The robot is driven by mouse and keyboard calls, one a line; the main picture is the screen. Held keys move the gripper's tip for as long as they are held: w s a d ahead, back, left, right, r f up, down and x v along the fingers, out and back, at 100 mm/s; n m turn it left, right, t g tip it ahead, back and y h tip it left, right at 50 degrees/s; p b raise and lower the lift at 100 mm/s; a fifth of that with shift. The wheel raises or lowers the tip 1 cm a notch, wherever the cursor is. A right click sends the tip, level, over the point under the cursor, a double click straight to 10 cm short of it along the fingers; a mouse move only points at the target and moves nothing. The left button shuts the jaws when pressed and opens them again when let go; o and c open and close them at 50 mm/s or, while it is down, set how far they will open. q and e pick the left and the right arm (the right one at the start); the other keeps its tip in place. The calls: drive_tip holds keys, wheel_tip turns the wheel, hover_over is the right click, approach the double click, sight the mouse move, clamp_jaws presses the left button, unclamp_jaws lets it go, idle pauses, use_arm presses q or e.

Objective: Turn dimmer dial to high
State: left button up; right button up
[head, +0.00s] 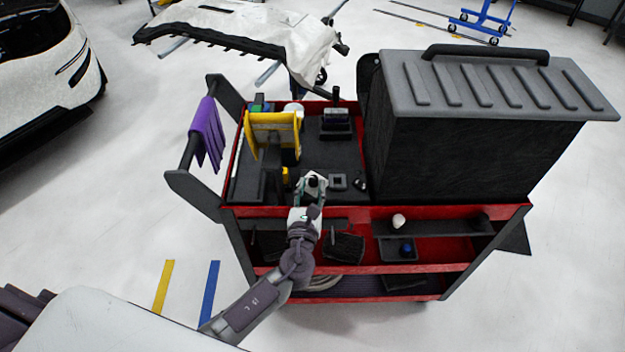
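My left gripper (312,188) reaches over the front edge of the cart's top tray. Its fingertips are at a small light block with a dark round top (313,180), which may be the dimmer dial. I cannot tell whether the fingers touch it or are shut on it. The dial's marking and setting are too small to read. A small grey square piece (338,181) lies just right of the gripper, with a small dark item (360,183) beyond it. My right gripper is not in view.
The red and black cart (470,212) carries a large dark ridged-lid box (470,150) on the right. A yellow holder (272,125) stands behind-left of the gripper. A purple cloth (208,132) hangs on the left handle. Lower shelves hold small items.

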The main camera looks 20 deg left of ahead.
use_arm(q)
drive_tip(key=shift+w+a, duration=0.2)
drive_tip(key=shift+w, duration=0.85)
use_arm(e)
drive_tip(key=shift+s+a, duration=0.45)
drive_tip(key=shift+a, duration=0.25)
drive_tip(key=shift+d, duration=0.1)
use_arm(q)
clamp_jaws()
drive_tip(key=shift+a+f+m+h+b, duration=0.1)
drive_tip(key=shift+a+m+h+b, duration=0.15)
drive_tip(key=shift+m+h, duration=0.8)
drive_tip(key=m+h+b, duration=0.1)
drive_tip(key=h, duration=0.2)
drive_tip(key=shift+f+m+b, duration=0.1)
drive_tip(key=shift+m+b, duration=0.15)
drive_tip(key=shift+b, duration=0.15)
drive_tip(key=shift+m+h+b, duration=0.35)
drive_tip(key=shift+m+h, duration=0.05)
drive_tip(key=shift+h, duration=0.45)
drive_tip(key=shift+r, duration=0.2)
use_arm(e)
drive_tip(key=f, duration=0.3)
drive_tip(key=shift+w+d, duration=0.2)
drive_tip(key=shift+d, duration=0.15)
